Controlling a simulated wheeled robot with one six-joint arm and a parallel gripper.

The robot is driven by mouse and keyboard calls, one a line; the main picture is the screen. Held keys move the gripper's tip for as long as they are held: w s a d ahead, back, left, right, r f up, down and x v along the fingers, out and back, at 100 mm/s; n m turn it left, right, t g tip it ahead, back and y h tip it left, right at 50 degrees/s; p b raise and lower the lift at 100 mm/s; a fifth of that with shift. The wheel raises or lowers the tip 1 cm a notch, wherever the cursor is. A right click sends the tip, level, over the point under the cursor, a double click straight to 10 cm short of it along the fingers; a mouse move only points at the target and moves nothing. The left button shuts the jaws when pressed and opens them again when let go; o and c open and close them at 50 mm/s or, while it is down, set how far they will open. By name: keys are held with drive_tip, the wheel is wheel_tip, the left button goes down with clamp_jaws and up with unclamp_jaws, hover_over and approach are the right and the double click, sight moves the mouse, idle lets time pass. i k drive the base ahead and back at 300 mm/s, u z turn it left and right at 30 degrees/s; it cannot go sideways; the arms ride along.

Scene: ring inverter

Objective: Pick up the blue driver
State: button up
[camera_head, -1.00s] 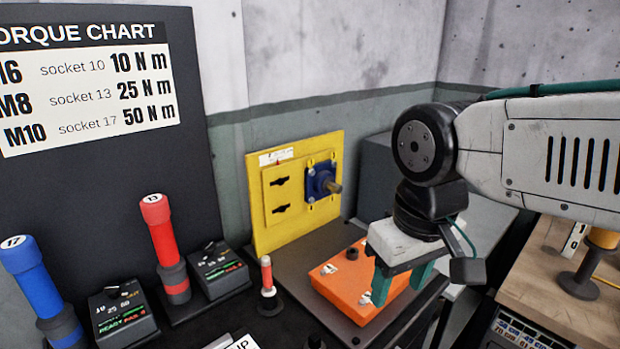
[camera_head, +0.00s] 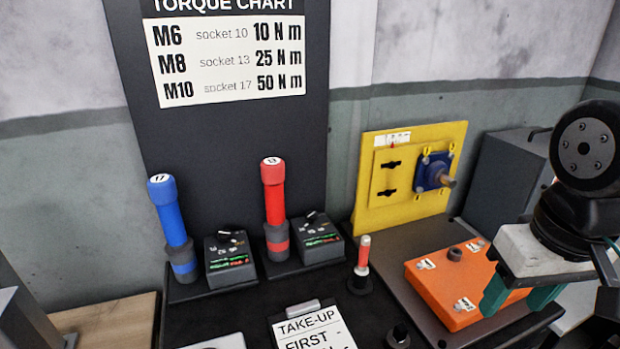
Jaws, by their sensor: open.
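The blue driver (camera_head: 172,222) stands nearly upright, leaning slightly, in a dark holder at the left of the bench. Its cap is marked 17 and its lower part is dark grey with a blue band. My gripper (camera_head: 515,297) is at the right, pointing down, with green fingers apart and nothing seen between them. It is beside or over the right part of the orange box, far to the right of the blue driver.
A red driver (camera_head: 274,205) stands right of the blue one, with control boxes (camera_head: 230,257) (camera_head: 319,238) beside them. A sign (camera_head: 312,331) is at the front.

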sight(161, 189)
drive_tip(key=k, duration=1)
drive_tip(key=u, duration=2)
drive_tip(key=i, duration=0.9)
drive_tip(key=z, duration=1.45)
